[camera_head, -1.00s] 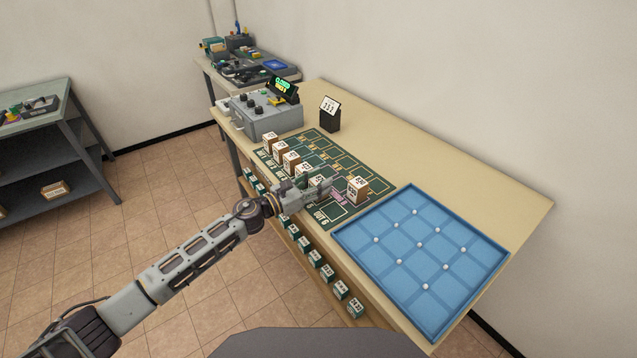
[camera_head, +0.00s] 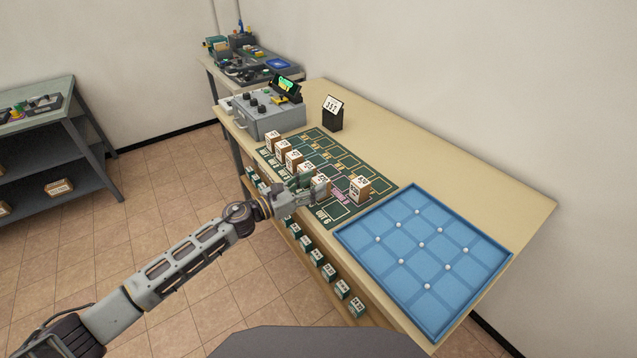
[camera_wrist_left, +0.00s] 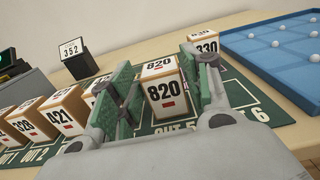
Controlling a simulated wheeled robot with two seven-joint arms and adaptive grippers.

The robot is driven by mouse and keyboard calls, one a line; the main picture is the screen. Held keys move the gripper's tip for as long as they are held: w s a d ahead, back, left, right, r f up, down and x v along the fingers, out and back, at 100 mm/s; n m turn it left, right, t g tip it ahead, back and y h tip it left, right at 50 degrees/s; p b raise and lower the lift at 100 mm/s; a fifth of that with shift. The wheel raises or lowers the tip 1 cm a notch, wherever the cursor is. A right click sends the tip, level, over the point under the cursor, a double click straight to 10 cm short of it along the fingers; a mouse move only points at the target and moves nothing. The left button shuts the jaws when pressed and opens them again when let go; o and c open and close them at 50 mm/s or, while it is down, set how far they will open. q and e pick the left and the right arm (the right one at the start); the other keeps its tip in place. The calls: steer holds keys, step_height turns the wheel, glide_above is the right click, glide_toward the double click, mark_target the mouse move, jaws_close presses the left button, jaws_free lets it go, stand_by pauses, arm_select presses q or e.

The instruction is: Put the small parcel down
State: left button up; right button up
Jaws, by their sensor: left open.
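In the left wrist view a small parcel marked 820 (camera_wrist_left: 162,90) stands upright on the green mat, at the spot labelled OUT 5. My left gripper (camera_wrist_left: 158,92) is open, its green-padded fingers on either side of this parcel. A gap shows on the left side; contact on the right cannot be told. In the head view the left gripper (camera_head: 306,192) is at the mat's front edge, and the 820 parcel (camera_head: 322,184) is partly hidden behind it. The green mat (camera_head: 350,208) lies on the table. My right gripper is not in view.
Parcels 421 (camera_wrist_left: 62,115) and 328 (camera_wrist_left: 28,124) stand to the left, another partly hidden beside the finger. Parcel 330 (camera_head: 359,188) stands farther right. A blue tray (camera_head: 440,312) with white balls fills the right. A 352 sign (camera_head: 333,112) and grey machine (camera_head: 268,112) stand behind.

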mark_target(315, 184)
arm_select(q)
steer(key=v, duration=0.3)
steer(key=shift+s+a+f, duration=0.1)
steer(key=shift+s+a, duration=0.1)
steer(key=shift+a, duration=0.15)
steer(key=b+v, duration=0.1)
steer(key=v, duration=0.4)
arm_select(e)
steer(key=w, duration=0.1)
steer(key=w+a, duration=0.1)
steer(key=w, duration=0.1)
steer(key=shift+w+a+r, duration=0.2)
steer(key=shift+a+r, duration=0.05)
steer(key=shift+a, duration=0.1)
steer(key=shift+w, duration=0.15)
